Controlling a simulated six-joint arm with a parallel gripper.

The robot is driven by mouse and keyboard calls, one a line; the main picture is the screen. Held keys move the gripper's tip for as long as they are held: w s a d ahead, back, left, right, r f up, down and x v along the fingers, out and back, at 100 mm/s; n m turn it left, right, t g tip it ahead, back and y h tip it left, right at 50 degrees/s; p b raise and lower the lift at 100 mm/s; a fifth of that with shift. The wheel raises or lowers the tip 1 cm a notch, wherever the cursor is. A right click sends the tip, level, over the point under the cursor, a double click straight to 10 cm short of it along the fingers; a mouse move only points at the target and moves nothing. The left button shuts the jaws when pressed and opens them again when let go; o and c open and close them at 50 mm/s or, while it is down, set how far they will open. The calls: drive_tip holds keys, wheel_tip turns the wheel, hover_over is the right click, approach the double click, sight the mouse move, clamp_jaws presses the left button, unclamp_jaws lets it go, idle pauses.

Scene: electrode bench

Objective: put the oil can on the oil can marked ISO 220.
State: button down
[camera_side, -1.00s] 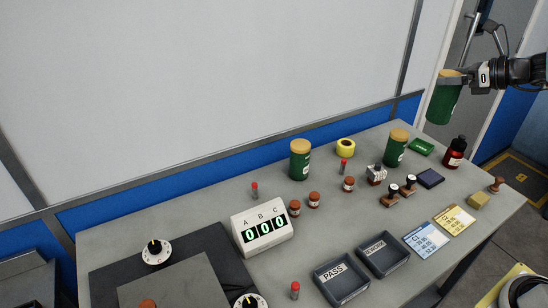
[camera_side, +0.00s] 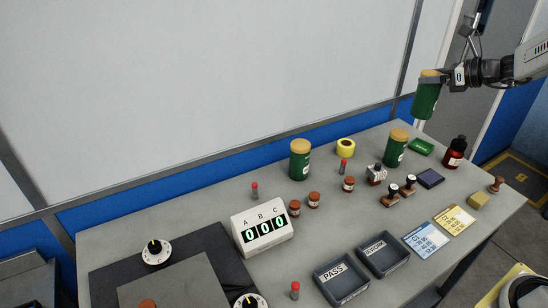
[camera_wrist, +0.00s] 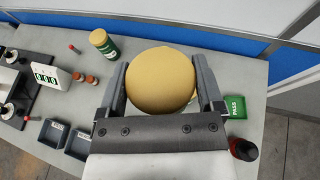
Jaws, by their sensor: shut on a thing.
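My gripper (camera_side: 447,82) is shut on a green oil can (camera_side: 426,100) with a tan lid, held in the air above the far right part of the bench. In the wrist view my gripper (camera_wrist: 162,92) has the held can's tan lid (camera_wrist: 160,78) between its fingers. A second green can (camera_side: 395,150) stands upright on the bench, below and left of the held one. A third green can (camera_side: 300,162) stands further left, and it also shows in the wrist view (camera_wrist: 104,44). The ISO 220 marking is too small to read on any can.
A dark red bottle (camera_side: 455,152), a green pad (camera_side: 421,147) and a yellow tape roll (camera_side: 346,147) stand near the right-hand standing can. Several stamps, small brown-capped jars and two dark trays (camera_side: 340,278) lie in front. The wall panel (camera_side: 220,95) borders the bench's back.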

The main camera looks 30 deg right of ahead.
drive_tip(key=w+d+f, duration=0.2)
drive_tip(key=w+f, duration=0.3)
drive_tip(key=f, duration=0.1)
drive_tip(key=shift+w+d, duration=0.2)
drive_tip(key=shift+w, duration=0.2)
drive_tip(key=shift+f, duration=0.1)
drive_tip(key=shift+w+f, duration=0.2)
drive_tip(key=shift+f, duration=1.55)
drive_tip(key=shift+f, duration=0.1)
unclamp_jaws()
drive_tip(key=shift+f, duration=0.1)
